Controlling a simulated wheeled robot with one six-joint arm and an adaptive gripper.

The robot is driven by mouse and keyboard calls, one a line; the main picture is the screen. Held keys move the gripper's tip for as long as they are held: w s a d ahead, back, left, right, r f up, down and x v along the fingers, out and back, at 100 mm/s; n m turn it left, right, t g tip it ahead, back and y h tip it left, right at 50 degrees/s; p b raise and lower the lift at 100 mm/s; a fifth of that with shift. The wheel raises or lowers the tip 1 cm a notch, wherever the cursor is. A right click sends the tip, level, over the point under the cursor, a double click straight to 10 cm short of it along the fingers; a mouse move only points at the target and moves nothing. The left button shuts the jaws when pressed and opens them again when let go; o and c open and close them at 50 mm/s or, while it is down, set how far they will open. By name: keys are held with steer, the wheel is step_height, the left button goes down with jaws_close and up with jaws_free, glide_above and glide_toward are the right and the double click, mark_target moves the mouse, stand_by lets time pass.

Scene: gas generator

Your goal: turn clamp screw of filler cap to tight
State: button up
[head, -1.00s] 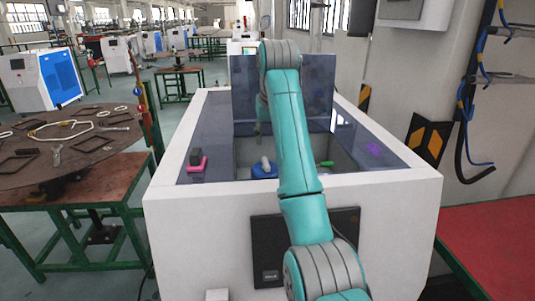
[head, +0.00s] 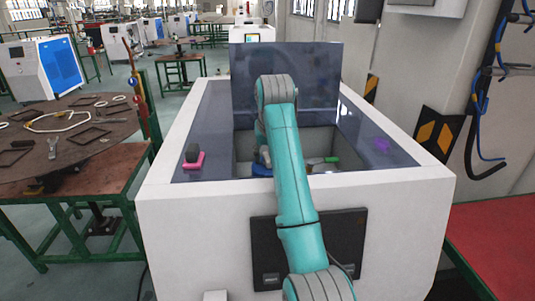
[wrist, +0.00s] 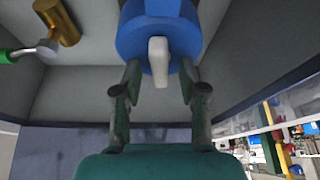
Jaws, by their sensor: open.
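The filler cap is a blue round body (wrist: 180,38) at the top middle of the wrist view. Its clamp screw is a pale grey flat handle (wrist: 158,62) that points down in that picture. My gripper (wrist: 160,78) is open, with one finger on each side of the clamp screw's lower end. Gaps show between the fingers and the handle. In the head view a bit of the blue cap (head: 261,170) shows inside the machine's recess.
The recess sits in a white cabinet (head: 190,235) with a raised dark lid (head: 320,75). A green-handled valve (head: 331,160) is right of the cap; a brass fitting (wrist: 60,22) shows in the wrist view. A pink-based black knob (head: 194,160) stands at left.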

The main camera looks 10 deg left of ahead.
jaws_close()
steer(key=m+h, duration=0.1)
steer(key=m, duration=0.3)
steer(key=shift+h, duration=0.3)
steer(key=m+h, duration=0.2)
steer(key=m, duration=0.6)
steer(key=m+g+h, duration=0.1)
steer(key=m, duration=0.1)
steer(key=shift+m+g+h, duration=0.3)
steer(key=shift+m, duration=0.1)
steer(key=shift+m+g+h, duration=0.3)
steer(key=shift+m+g, duration=0.3)
steer(key=shift+m, duration=1.4)
